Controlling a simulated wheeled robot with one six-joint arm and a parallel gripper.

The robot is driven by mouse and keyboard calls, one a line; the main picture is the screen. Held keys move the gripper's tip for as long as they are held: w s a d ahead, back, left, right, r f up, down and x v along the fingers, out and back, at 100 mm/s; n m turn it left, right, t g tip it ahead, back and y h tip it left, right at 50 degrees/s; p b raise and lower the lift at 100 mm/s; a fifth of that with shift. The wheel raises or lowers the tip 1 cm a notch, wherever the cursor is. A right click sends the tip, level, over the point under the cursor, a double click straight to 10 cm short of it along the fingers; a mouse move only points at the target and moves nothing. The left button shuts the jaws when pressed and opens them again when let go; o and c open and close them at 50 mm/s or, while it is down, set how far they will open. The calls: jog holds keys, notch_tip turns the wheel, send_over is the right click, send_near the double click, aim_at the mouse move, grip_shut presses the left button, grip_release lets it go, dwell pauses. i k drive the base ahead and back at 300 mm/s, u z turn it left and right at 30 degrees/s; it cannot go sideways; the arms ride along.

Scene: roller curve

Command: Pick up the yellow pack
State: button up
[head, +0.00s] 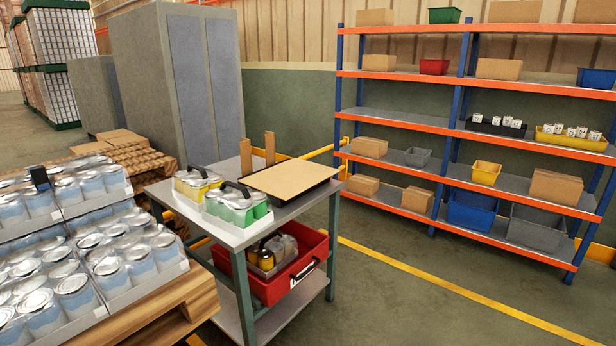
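The yellow pack (192,186) stands upright on the grey top of a workbench (233,238), near its left back edge. It holds silver-topped cans with yellow sides, and a black carry handle rises over them. A similar green pack (238,206) stands just in front of it and to the right, hiding part of its lower front. I cannot tell whether the two packs touch. My gripper is not in view.
A brown board on a black tray (290,180) fills the bench's right side, with two wooden uprights behind. A red crate (290,284) with cans sits below. Pallets of blue-white cans (85,240) stand close at left. Floor is clear between bench and shelving (450,130).

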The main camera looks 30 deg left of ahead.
aim_at(189, 186)
jog(key=u, duration=0.2)
jog(key=i, duration=1.75)
jog(key=u, duration=1.35)
jog(key=i, duration=1.25)
jog(key=u, duration=1.05)
jog(key=i, duration=0.35)
jog(key=u, duration=0.1)
